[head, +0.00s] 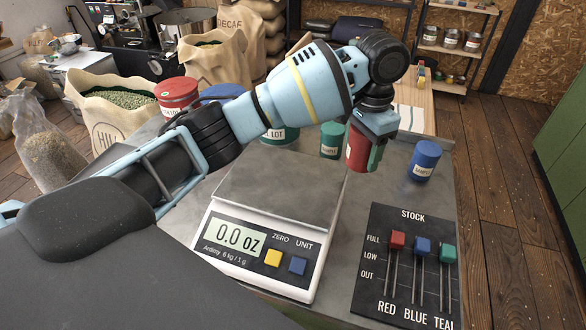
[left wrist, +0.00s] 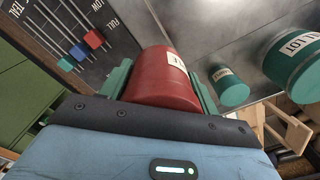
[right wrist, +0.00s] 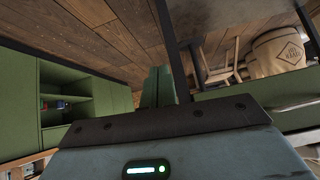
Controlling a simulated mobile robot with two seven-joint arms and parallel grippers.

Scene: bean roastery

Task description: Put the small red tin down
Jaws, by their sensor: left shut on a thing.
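The small red tin (head: 356,148) is held between the teal fingers of my left gripper (head: 366,150). In the left wrist view the red tin (left wrist: 162,78) fills the space between the fingers, with part of its white label showing. It is over the grey bench (head: 395,188), to the right of the scale; I cannot tell whether its base touches the bench. My right gripper (right wrist: 158,86) shows only in the right wrist view, its fingers together and empty, over the floor and away from the bench.
A small teal tin (head: 330,142) and a small blue tin (head: 424,160) stand on the bench either side of the red one. The scale (head: 262,252) reads 0.0 oz. The stock board (head: 405,270) lies at front right. Larger tins, such as the red one (head: 176,94), stand behind.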

